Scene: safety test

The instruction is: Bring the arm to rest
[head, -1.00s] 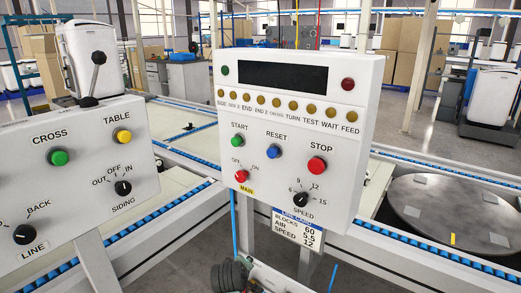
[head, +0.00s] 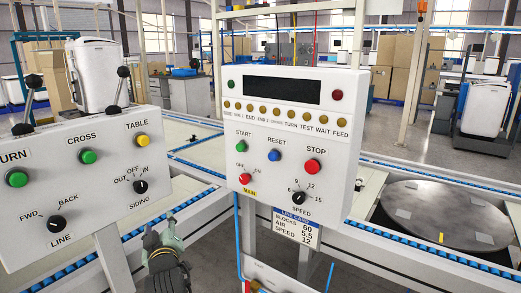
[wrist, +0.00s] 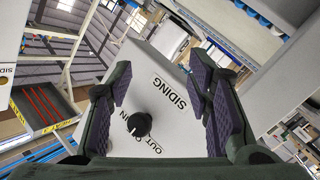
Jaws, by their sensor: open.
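My gripper (head: 162,234) is low in the head view, in front of the gap between the two control panels and below the left panel (head: 75,185). In the wrist view my gripper (wrist: 160,95) is open, with its dark, purple-padded fingers wide apart and nothing held. The black SIDING knob (wrist: 139,124) and its white panel face show between the fingers, with a gap that I cannot measure. In the head view the SIDING knob (head: 140,186) is above and left of the gripper.
The centre panel (head: 290,150) carries a dark display, START, RESET and STOP buttons and a SPEED knob. Conveyors with blue roller edges run behind. A round metal turntable (head: 430,215) is at the right. The left panel also has levers (head: 122,90) and green buttons.

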